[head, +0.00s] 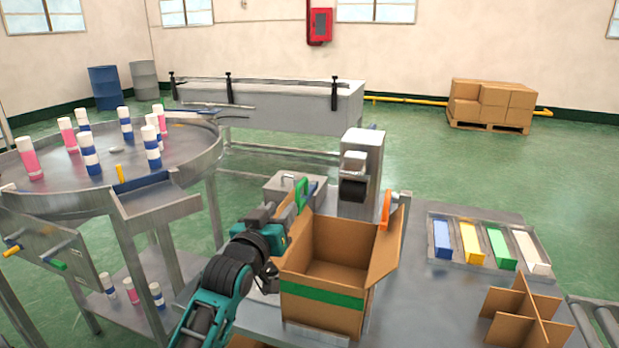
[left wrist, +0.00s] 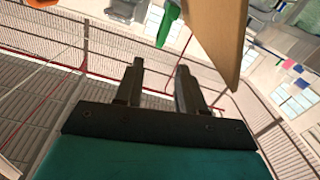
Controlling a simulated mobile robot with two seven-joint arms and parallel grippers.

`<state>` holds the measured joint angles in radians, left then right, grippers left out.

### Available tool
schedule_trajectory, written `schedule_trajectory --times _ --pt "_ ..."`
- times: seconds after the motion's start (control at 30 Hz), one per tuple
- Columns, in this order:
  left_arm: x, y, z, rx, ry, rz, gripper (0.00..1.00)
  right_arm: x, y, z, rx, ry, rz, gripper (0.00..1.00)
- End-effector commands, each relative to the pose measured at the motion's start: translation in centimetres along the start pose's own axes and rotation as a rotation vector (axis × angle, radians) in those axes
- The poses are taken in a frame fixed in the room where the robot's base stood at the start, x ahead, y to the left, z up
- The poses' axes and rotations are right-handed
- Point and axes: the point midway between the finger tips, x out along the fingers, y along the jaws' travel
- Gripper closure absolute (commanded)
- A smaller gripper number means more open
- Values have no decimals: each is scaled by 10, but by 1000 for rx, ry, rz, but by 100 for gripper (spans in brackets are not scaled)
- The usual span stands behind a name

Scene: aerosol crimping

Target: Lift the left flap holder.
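The green flap holder (head: 301,194) is at the upper left corner of an open cardboard box (head: 322,308). It also shows in the left wrist view (left wrist: 168,22), beside a cardboard flap (left wrist: 221,35). My left gripper (head: 287,209) is at the box's left side, close to the green holder. In the left wrist view, its two fingers (left wrist: 157,84) are apart with nothing between them, and the green holder is beyond their tips. An orange flap holder (head: 385,210) is at the box's right flap (head: 385,247). My right gripper is not in view.
The box stands on a grey metal table (head: 405,318). A grey machine (head: 362,165) stands behind it. A tray (head: 456,264) with coloured blocks and a cardboard divider (head: 522,309) are to the right. A round table (head: 55,200) with several cans is at the left.

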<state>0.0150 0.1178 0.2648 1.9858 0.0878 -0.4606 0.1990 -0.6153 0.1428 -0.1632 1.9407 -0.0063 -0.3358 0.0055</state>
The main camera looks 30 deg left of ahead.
Motion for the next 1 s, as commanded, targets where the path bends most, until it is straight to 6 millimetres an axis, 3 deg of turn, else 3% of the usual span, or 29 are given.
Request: schedule_trajectory --times 0.27,0.8,1.0 --pt "14 -1 -3 -3 5 -1 61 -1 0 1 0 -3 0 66" --pt "103 -1 -3 -2 4 -2 61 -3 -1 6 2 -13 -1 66" --pt "122 -1 -3 -1 4 -1 61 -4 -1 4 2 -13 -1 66"
